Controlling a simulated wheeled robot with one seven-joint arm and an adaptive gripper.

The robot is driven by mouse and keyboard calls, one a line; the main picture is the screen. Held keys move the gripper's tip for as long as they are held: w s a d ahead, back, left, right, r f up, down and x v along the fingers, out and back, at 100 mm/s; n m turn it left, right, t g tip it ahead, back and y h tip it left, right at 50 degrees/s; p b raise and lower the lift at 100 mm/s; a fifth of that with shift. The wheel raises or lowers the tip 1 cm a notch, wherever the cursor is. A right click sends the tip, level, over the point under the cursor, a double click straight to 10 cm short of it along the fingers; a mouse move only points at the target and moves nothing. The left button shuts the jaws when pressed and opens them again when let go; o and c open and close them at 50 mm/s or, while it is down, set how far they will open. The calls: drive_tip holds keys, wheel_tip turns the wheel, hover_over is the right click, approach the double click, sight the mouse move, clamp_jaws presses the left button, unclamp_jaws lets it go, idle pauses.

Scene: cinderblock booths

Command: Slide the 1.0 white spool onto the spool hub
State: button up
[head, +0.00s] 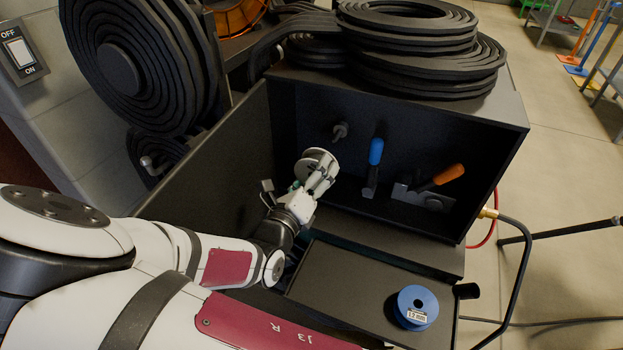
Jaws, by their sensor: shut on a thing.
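The white spool (315,161) is in my gripper (322,180), inside the open black cabinet. My gripper is shut on the spool's near side, and the fingers cover part of it. The spool is tilted, with its round face turned partly up. The spool hub (341,131) is a short dark peg on the cabinet's back wall, just above and right of the spool. The spool looks apart from the hub, though the exact gap in depth cannot be told. The hub looks bare. Any marking on the white spool cannot be read.
A blue-handled lever (375,152) and an orange-handled clamp (448,174) stand right of the hub. The cabinet's open side panel (215,165) is close on the left. A blue spool (416,305) lies on the black tray (350,283) in front. Coiled black hose (430,65) lies on top.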

drive_tip(key=b, duration=0.3)
approach(334, 142)
drive_tip(key=shift+x, duration=1.25)
drive_tip(key=shift+a, duration=0.1)
drive_tip(key=shift+s+r+p, duration=0.1)
drive_tip(key=shift+p, duration=0.65)
drive_tip(key=shift+w+d, duration=0.2)
drive_tip(key=shift+w, duration=0.35)
idle(0.5)
drive_tip(key=shift+w+d, duration=0.15)
drive_tip(key=shift+w, duration=0.15)
drive_tip(key=shift+x, duration=1)
drive_tip(key=shift+w+d, duration=0.1)
drive_tip(key=shift+w, duration=0.2)
drive_tip(key=shift+w+d, duration=0.15)
drive_tip(key=shift+w, duration=0.1)
idle(0.7)
drive_tip(key=shift+w+d, duration=0.1)
drive_tip(key=shift+w, duration=0.2)
